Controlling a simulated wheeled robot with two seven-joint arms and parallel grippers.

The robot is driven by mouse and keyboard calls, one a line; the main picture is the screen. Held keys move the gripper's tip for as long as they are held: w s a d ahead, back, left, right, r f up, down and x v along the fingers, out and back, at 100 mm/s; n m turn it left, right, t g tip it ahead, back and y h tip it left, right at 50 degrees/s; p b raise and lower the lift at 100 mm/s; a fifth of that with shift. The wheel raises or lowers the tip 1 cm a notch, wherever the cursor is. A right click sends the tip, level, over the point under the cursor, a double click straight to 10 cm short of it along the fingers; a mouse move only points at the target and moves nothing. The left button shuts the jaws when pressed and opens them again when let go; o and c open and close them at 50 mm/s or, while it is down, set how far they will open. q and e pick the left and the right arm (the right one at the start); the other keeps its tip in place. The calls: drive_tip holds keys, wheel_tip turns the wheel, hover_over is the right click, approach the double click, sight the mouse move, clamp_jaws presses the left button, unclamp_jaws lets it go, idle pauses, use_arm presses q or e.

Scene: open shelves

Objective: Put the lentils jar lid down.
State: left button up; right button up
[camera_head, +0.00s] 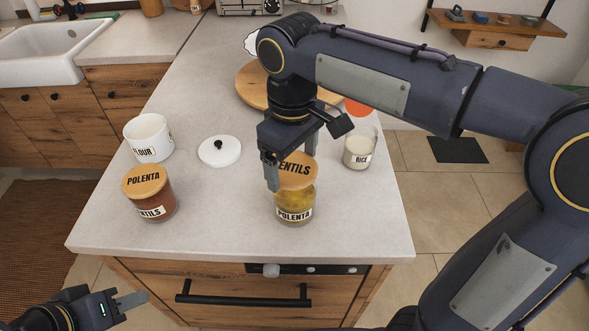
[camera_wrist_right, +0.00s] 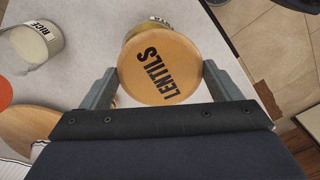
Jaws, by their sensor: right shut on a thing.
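The round wooden lentils lid (camera_head: 296,171), marked LENTILS, is at the mouth of a glass jar labelled POLENTA (camera_head: 294,206) with yellowish contents. I cannot tell whether it rests on the rim or is just above it. My right gripper (camera_head: 291,172) is shut on this lid from above. In the right wrist view the fingers (camera_wrist_right: 160,85) press on both sides of the lid (camera_wrist_right: 158,70). The lentils jar (camera_head: 152,203), with reddish contents, stands at left under a wooden lid marked POLENTA (camera_head: 145,180). My left gripper (camera_head: 130,306) is low at left, away from the counter objects; its opening is unclear.
A white flour jar (camera_head: 149,138) stands open behind the lentils jar, with a white knobbed lid (camera_head: 219,151) beside it. A glass rice jar (camera_head: 360,149) stands at right. A round wooden board (camera_head: 252,90) lies further back. The counter front between the two lidded jars is clear.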

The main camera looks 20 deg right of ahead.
sight(295, 161)
drive_tip(key=f, duration=0.1)
drive_tip(key=w+f, duration=0.1)
drive_tip(key=f, duration=0.2)
drive_tip(key=shift+w+d, duration=0.35)
drive_tip(key=shift+d, duration=0.05)
drive_tip(key=shift+f, duration=0.35)
drive_tip(key=shift+f, duration=0.15)
drive_tip(key=shift+f, duration=0.35)
drive_tip(key=o, duration=0.8)
drive_tip(key=shift+o, duration=0.2)
drive_tip(key=shift+r, duration=0.1)
